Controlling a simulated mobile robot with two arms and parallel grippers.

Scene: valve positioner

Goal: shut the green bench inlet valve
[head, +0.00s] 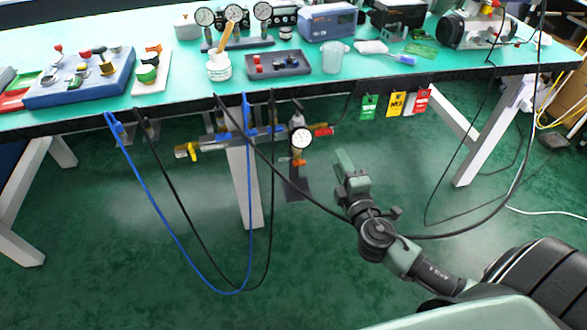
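A pipe manifold with valves (240,140) hangs under the front edge of the bench. It has a yellow handle (187,151) at its left end, a red handle (323,131) at its right end and a round white gauge (301,139). I cannot make out a green valve handle on it. A green knob (147,73) sits on a white plate on the bench top. My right gripper (348,170) is below the bench, right of the gauge and apart from the manifold. Its finger gap is not clear. My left gripper is not in view.
Blue hose (160,215) and black hoses loop down below the manifold. Green (368,107), yellow (397,103) and red (421,98) tags hang from the bench edge. A white bench leg (245,187) stands behind the manifold. The floor between the gripper and manifold is clear.

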